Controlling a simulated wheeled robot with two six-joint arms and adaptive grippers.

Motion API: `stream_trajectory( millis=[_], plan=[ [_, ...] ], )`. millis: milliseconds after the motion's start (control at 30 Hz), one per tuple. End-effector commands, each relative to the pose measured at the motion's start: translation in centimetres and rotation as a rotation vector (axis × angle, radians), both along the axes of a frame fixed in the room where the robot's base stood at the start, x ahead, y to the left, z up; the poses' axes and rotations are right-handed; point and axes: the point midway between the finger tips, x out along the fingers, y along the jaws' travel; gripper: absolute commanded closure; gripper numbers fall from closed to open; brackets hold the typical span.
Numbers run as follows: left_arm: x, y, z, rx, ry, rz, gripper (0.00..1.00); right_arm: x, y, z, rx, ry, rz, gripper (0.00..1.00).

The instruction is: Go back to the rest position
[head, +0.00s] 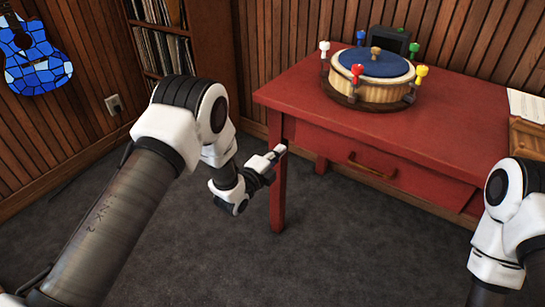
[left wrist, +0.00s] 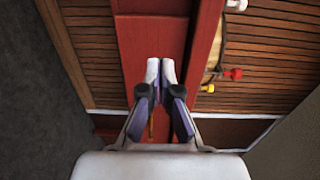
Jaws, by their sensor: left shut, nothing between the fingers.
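My left gripper (head: 278,153) hangs in the air in front of the left end of the red table (head: 300,95), near its left front leg. In the left wrist view my left gripper (left wrist: 160,68) is shut with its fingertips together and nothing between them. The red of the table (left wrist: 203,55) shows behind the fingers there. My right arm comes in at the lower right of the head view, bent upward. Its gripper is out of the picture.
A round wooden drum-like box (head: 372,78) with a blue top and coloured pegs stands on the table. A drawer handle (head: 372,166) is on the table's front. A blue ukulele (head: 35,60) hangs on the left wall, beside a record shelf (head: 165,45). Grey carpet lies clear in front.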

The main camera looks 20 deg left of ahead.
Motion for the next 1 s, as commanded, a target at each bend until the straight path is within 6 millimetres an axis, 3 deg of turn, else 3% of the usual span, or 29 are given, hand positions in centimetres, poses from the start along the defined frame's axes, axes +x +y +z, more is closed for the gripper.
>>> stream_trajectory(
  millis=[133, 300, 367, 467, 567, 600, 733, 833, 1000],
  plan=[
    [-1.9, 0.7, 0.1, -0.001, 0.001, 0.001, 1.0, 0.0, 0.0, 0.3, 0.0, 0.001, 0.0, 1.0],
    [-2.4, 0.8, -0.2, 0.001, 0.003, 0.0, 1.0, 0.0, 0.0, 0.3, 0.0, 0.001, 0.0, 1.0],
    [-2.7, 0.9, -1.1, 0.0, 0.018, 0.002, 1.0, 0.0, 0.0, 0.2, 0.0, 0.001, 0.0, 1.0],
    [-5.2, 1.7, -4.5, -0.002, 0.11, 0.023, 1.0, 0.0, 0.0, 0.2, 0.0, 0.001, 0.0, 1.0],
    [-10.2, 3.2, -10.0, -0.041, 0.34, 0.087, 1.0, 0.0, 0.0, 0.3, 0.0, 0.001, 0.0, 1.0],
    [-12.9, 3.8, -12.3, -0.092, 0.466, 0.129, 1.0, 0.0, 0.0, 0.3, 0.0, 0.001, 0.0, 1.0],
    [-22.7, 5.8, -18.3, -0.317, 0.881, 0.35, 1.0, 0.0, 0.0, 0.3, 0.0, 0.001, 0.0, 1.0],
    [-29.9, 6.9, -20.5, -0.491, 1.13, 0.571, 1.0, 0.0, 0.0, 0.3, 0.0, 0.001, 0.0, 1.0],
    [-39.8, 8.0, -21.1, -0.754, 1.396, 1.006, 1.0, 0.0, 0.0, 0.3, 0.0, 0.001, 0.0, 1.0]
  ],
)
